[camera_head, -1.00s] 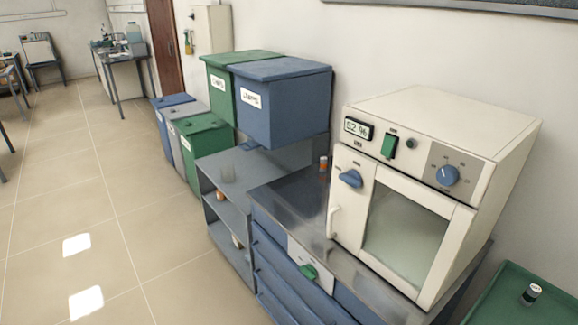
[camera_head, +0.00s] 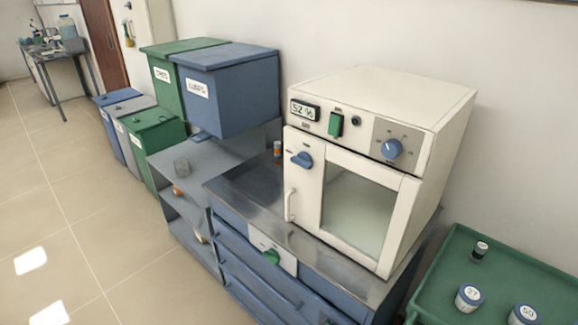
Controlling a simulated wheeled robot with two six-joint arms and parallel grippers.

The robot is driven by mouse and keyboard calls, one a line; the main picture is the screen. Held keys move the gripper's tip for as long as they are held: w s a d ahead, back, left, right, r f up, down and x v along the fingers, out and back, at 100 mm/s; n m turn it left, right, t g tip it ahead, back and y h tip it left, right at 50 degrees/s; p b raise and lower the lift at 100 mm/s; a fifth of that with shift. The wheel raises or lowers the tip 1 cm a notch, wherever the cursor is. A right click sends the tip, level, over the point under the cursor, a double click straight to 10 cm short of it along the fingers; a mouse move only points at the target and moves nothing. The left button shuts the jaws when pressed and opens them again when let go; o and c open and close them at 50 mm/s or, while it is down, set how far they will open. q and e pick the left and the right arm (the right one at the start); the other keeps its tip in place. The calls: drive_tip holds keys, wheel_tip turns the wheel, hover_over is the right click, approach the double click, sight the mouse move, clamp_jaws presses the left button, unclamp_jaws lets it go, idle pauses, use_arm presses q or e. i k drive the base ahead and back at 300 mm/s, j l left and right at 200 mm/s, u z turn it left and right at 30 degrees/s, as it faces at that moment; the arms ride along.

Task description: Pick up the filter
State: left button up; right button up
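Nothing in the head view can be told to be the filter. A green tray (camera_head: 435,272) at the lower right holds a small dark vial with a white label (camera_head: 480,251) and two white jars with blue-rimmed lids, one marked 27 (camera_head: 469,298) and one marked 50 (camera_head: 522,316). A small orange bottle (camera_head: 277,152) stands on the metal counter behind the cream furnace-like cabinet (camera_head: 395,108). The cabinet's glass door is closed and its display reads 52 %. Neither of my grippers is in view.
The cabinet stands on a metal-topped blue drawer unit (camera_head: 240,240). Blue and green lidded bins (camera_head: 235,85) stand behind. Tiled floor (camera_head: 90,230) at the left is clear.

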sight(277, 144)
drive_tip(key=i+j+z, duration=0.4)
drive_tip(key=j, duration=0.25)
drive_tip(key=i+j+z, duration=0.15)
drive_tip(key=j, duration=0.25)
drive_tip(key=i+j+z, duration=0.2)
drive_tip(key=j, duration=0.2)
drive_tip(key=k+l, duration=0.05)
drive_tip(key=k, duration=0.05)
